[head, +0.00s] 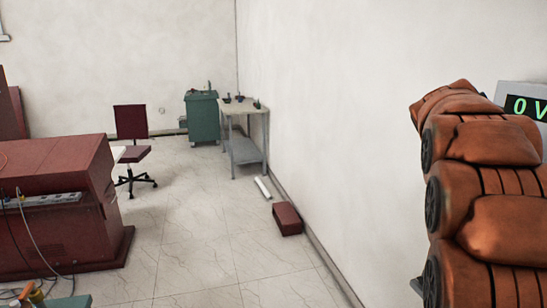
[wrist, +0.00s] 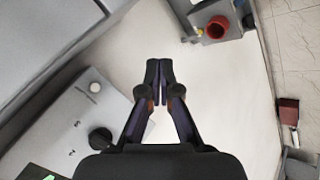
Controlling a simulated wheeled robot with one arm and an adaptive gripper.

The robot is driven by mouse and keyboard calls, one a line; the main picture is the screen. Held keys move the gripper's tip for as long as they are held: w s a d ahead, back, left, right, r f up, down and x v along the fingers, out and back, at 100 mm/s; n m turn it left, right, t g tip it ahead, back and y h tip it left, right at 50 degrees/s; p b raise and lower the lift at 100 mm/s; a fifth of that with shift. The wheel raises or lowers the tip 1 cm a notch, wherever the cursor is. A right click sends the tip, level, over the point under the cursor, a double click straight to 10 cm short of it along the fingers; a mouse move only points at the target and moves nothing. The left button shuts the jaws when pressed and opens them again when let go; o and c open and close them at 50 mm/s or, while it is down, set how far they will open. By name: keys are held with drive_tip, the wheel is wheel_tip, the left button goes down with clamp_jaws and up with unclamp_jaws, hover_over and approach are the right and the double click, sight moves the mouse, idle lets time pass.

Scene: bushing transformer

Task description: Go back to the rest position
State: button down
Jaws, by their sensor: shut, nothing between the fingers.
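My gripper (wrist: 159,68) shows in the wrist view, with its two dark fingers together and nothing between them. It hangs over a pale surface and touches nothing that I can see. It does not show in the head view. A grey panel (wrist: 62,130) with a black knob (wrist: 100,139) and a white round button (wrist: 95,87) lies to its left. A display (head: 526,107) reading "0 V" in green stands at the right edge of the head view.
Dark red cabinet (head: 60,190) stands at left, with a chair (head: 132,140) behind it. A green cart (head: 202,117) and grey table (head: 243,130) stand at the back. A red box (head: 287,218) lies by the right wall. The middle floor is clear. A red round part (wrist: 217,28) shows at top right.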

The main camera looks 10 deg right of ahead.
drive_tip(key=s+a+f+n+y, duration=0.25)
drive_tip(key=a+f, duration=0.35)
drive_tip(key=a, duration=0.7)
drive_tip(key=s+a+f+n+y, duration=0.15)
drive_tip(key=s+a+f, duration=0.35)
drive_tip(key=a, duration=0.7)
drive_tip(key=s+a+f+n+y, duration=0.1)
drive_tip(key=s+a+f+y, duration=0.1)
drive_tip(key=s+a+f, duration=0.2)
drive_tip(key=s+a+f+n+g+y, duration=0.1)
drive_tip(key=s+a+f, duration=0.4)
drive_tip(key=s+a, duration=0.3)
drive_tip(key=a, duration=0.3)
drive_tip(key=shift+s+f+y, duration=0.15)
drive_tip(key=shift+s+y, duration=0.2)
drive_tip(key=shift+y, duration=0.05)
drive_tip(key=shift+d, duration=0.1)
